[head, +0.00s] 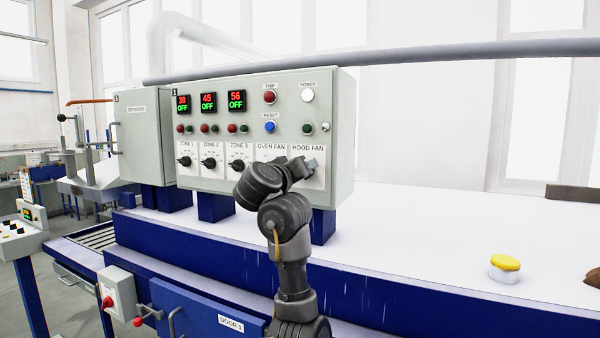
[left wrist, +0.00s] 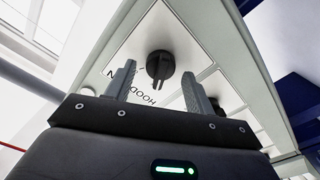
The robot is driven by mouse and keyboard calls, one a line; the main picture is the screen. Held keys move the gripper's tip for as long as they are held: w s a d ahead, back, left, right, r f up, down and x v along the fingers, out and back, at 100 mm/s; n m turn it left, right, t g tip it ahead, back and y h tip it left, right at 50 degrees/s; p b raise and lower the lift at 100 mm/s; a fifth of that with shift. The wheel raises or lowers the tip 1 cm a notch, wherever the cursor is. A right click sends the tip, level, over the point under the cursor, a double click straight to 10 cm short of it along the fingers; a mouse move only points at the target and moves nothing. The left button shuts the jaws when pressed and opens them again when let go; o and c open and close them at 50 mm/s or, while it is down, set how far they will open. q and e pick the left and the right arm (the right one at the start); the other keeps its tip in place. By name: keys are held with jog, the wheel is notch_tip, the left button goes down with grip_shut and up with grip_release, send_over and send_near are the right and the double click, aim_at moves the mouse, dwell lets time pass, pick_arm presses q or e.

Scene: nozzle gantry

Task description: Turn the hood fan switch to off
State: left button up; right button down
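The hood fan switch is a round black knob (left wrist: 160,66) on the white HOOD FAN plate (head: 309,149) at the lower right of the control box's front. In the head view my gripper and arm hide the knob. My left gripper (head: 308,166) is at this plate. In the left wrist view the left gripper (left wrist: 158,72) is open, one finger on each side of the knob. The fingers look apart from the knob; I cannot tell how deep it sits between them. The knob's grip bar points toward the gripper body in that view. My right gripper is not in view.
The grey control box (head: 345,125) also bears zone switches (head: 184,162), an OVEN FAN plate (head: 270,149), lamps and a blue RESET button (head: 270,127). A grey pipe (head: 420,54) runs along behind its top. A yellow-topped button (head: 505,263) is on the white surface at right.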

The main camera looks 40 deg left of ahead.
pick_arm(q)
jog(key=p+v, duration=0.5)
jog(key=v, duration=0.5)
jog(key=shift+s+p, duration=0.3)
jog(key=shift+s, duration=0.1)
jog(key=shift+d, duration=0.1)
